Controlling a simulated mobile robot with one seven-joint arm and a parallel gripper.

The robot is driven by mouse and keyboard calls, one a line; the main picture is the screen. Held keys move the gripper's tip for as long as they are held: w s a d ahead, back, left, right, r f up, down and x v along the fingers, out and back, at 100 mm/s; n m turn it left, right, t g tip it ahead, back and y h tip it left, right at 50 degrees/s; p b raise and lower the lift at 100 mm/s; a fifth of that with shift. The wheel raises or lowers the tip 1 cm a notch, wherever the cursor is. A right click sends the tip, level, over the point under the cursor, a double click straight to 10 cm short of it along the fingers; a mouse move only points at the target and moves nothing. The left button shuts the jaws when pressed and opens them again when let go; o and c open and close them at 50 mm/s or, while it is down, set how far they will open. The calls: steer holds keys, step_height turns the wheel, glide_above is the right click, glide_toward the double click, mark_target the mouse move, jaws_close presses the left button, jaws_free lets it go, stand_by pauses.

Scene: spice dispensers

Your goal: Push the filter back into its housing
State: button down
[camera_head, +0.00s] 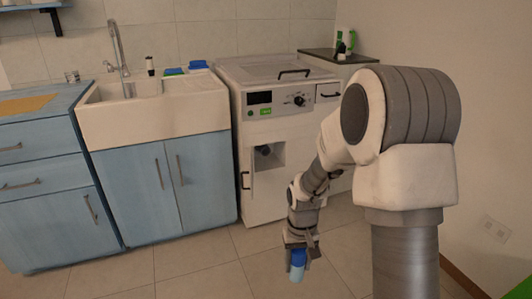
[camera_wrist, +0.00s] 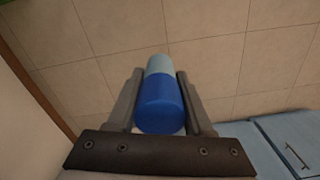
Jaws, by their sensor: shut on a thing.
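The filter (camera_head: 297,266) is a short cylinder, blue at one end and pale grey-blue at the other. My gripper (camera_head: 297,250) is shut on it and holds it above the tiled floor, in front of the white machine (camera_head: 285,196). In the wrist view the filter (camera_wrist: 160,100) sits between the two fingers of my gripper (camera_wrist: 160,92), its blue end nearer the camera. The machine's front has a square recess (camera_head: 266,158), the housing, with a dark round shape inside. My gripper is below and to the right of this recess, apart from it.
Blue cabinets (camera_head: 162,187) with a white sink (camera_head: 150,115) stand left of the machine. A wall is on the right. The floor (camera_head: 200,274) in front is clear.

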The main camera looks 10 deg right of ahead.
steer(key=s+r+p, duration=0.3)
steer(key=r+p, duration=1.1)
steer(key=p, duration=1.4)
steer(key=shift+s+p, duration=0.3)
steer(key=shift+s, duration=0.05)
